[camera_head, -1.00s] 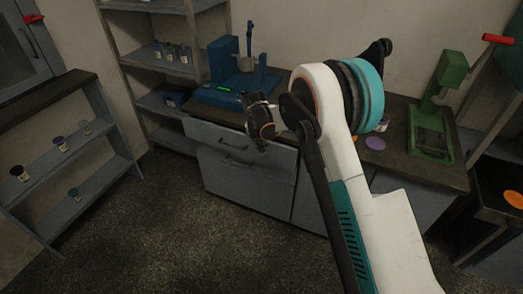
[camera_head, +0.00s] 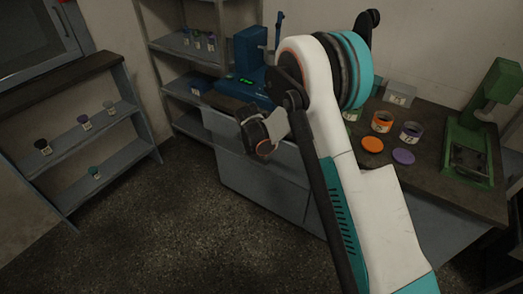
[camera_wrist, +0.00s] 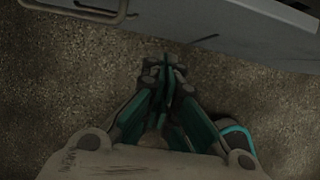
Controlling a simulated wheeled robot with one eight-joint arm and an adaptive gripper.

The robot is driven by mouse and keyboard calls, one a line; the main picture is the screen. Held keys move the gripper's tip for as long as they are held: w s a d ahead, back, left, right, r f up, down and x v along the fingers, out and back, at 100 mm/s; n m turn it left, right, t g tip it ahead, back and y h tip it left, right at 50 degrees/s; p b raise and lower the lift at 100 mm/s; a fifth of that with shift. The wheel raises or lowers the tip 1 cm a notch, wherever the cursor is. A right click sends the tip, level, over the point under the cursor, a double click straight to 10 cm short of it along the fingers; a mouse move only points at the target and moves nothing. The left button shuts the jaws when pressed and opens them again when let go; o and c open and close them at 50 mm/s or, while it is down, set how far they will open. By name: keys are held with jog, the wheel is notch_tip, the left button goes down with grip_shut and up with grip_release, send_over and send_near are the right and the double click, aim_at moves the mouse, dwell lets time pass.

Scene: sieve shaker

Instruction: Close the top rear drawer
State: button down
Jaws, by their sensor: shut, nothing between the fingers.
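The grey top drawer (camera_head: 222,133) is at the left end of the bench. Its front appears to stand out from the cabinet face below, but how far is unclear. My arm and wrist cover its right part in the head view. In the wrist view a grey front panel (camera_wrist: 235,25) crosses the top, with a bar handle (camera_wrist: 85,12) at upper left. My gripper (camera_wrist: 165,72) is shut and empty, its fingers together over the floor, apart from the panel in the picture. In the head view my wrist is in front of the drawer and the fingertips are hard to make out.
On the bench are a blue machine (camera_head: 250,75), an orange jar (camera_head: 382,122), a purple jar (camera_head: 410,132), two loose lids and a green press (camera_head: 480,130). Shelves (camera_head: 85,135) stand at left. The floor (camera_head: 150,235) before the cabinet is clear.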

jog(key=w+d+f+b, duration=0.3)
jog(key=w+f, duration=0.1)
jog(key=f, duration=0.1)
jog(key=shift+w+d, duration=0.35)
jog(key=shift+w, duration=0.05)
